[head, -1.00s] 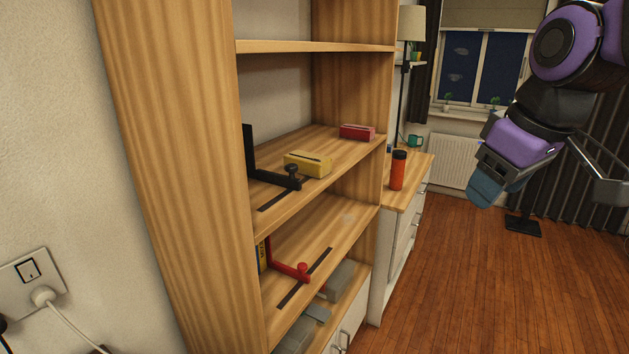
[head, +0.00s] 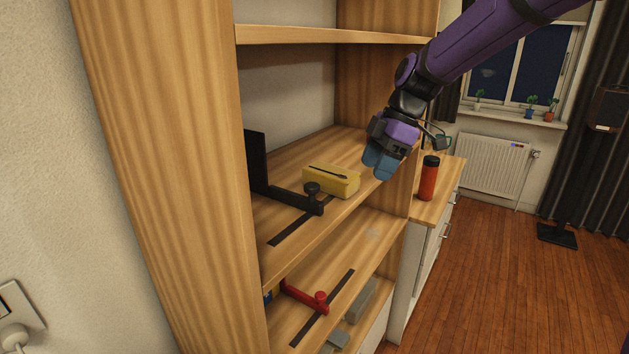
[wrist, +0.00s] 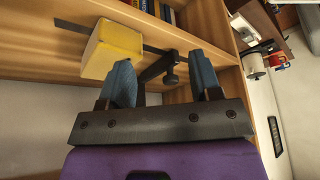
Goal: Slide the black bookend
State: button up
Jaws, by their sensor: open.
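The black bookend (head: 257,165) stands on the middle shelf, its upright plate at the left. Its low arm ends in a round knob at the shelf front, by a dark slot (head: 290,228). My gripper (head: 378,163) is open and empty, at the right end of this shelf, to the right of the bookend and apart from it in the head view. In the wrist view the bookend's arm and knob (wrist: 171,79) show beyond and between the blue fingers (wrist: 162,84). The upright plate is not clear there.
A yellow box (head: 331,180) lies on the same shelf between bookend and gripper; it also shows in the wrist view (wrist: 113,48). A red bookend (head: 305,296) sits on the shelf below. An orange bottle (head: 428,182) stands on the cabinet at right. A shelf board (head: 330,36) runs above.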

aim_at(313, 184)
jog(key=a, duration=0.3)
jog(key=s+a, duration=0.1)
jog(key=a, duration=0.7)
jog(key=shift+s, duration=0.25)
jog(key=shift+s+a+f, duration=0.1)
jog(key=shift+a+f, duration=0.55)
jog(key=shift+f, duration=0.1)
jog(key=shift+a+f, duration=0.25)
jog(key=shift+f, duration=0.4)
jog(key=shift+c, duration=0.2)
